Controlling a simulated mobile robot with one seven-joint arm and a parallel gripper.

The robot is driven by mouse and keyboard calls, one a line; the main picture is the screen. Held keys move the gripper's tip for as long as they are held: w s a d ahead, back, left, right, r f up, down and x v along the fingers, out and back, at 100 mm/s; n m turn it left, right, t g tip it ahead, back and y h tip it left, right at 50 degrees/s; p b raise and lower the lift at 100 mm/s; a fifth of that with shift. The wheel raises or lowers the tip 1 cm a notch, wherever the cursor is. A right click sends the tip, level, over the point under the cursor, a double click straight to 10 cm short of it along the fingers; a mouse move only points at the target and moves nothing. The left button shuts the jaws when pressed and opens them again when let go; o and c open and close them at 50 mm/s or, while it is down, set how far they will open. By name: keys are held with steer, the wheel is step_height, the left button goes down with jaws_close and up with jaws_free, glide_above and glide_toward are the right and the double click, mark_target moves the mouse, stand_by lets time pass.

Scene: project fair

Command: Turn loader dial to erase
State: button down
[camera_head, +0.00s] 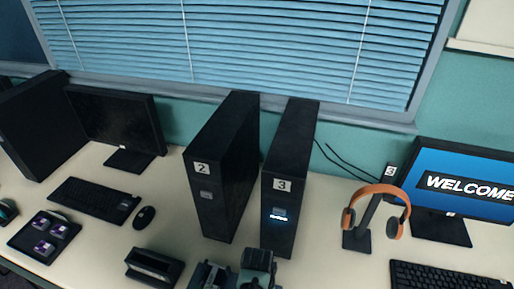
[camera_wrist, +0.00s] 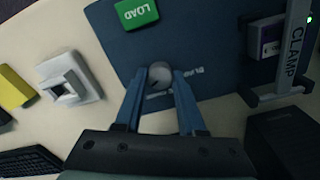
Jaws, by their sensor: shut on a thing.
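The round grey dial (camera_wrist: 159,88) sits on a dark blue loader panel (camera_wrist: 215,45) in the wrist view. My gripper (camera_wrist: 163,76) has its two blue fingers on either side of the dial, shut on it. Small white lettering beside the right finger is partly covered and hard to read. No clear pointer mark shows, so I cannot tell the dial's setting. A green button marked LOAD (camera_wrist: 137,13) is above the dial on the panel. I cannot make out the dial in the head view.
A grey stand marked CLAMP (camera_wrist: 296,45) is right of the panel, near a purple-labelled cartridge (camera_wrist: 268,40). A white square device (camera_wrist: 70,77) and a yellow block (camera_wrist: 14,88) lie left. The head view shows towers 2 (camera_head: 213,205) and 3 (camera_head: 281,235), headphones (camera_head: 376,190) and a WELCOME monitor (camera_head: 450,165).

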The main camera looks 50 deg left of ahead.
steer(key=c, duration=0.5)
jaws_free()
steer(key=shift+r, duration=0.1)
step_height(320, 180, up, 13)
steer(key=shift+p, duration=0.45)
